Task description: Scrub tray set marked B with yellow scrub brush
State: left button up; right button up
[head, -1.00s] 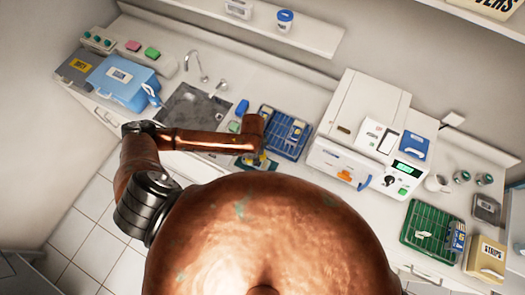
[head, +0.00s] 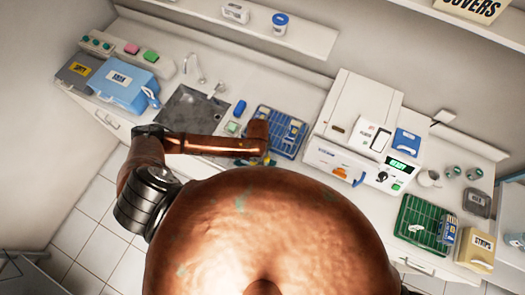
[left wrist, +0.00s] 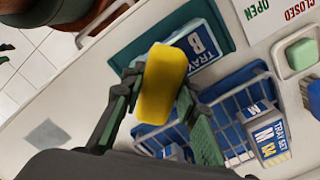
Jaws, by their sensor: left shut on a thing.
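My left gripper (left wrist: 160,88) is shut on the yellow scrub brush (left wrist: 163,85), whose yellow block shows between the fingers in the left wrist view. The tray set marked B (left wrist: 203,42) is a blue and white pack lying on a teal mat (left wrist: 165,30), just beyond the brush. The brush overlaps the pack's near edge in this view; I cannot tell whether they touch. In the head view my copper arm hides most of this spot. My right gripper is not in view.
A blue wire rack (left wrist: 248,78) holding other tray sets (left wrist: 268,135) stands right beside the mat. A green sponge (left wrist: 302,54) sits in a white dish, near an OPEN/CLOSED sign. The sink (head: 192,108) is left; a white machine (head: 352,125) and green rack (head: 420,222) are right.

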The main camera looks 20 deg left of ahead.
pick_arm(q)
jog(key=shift+d, duration=0.55)
jog(key=shift+d+r+p, duration=0.2)
jog(key=shift+d+p, duration=0.05)
jog(key=shift+p, duration=0.15)
notch_tip(320, 180, up, 3)
jog(key=shift+a+r+p, duration=0.1)
jog(key=shift+r+p, duration=0.05)
jog(key=shift+p, duration=0.95)
jog(key=shift+r, duration=2.25)
jog(key=shift+b, duration=0.35)
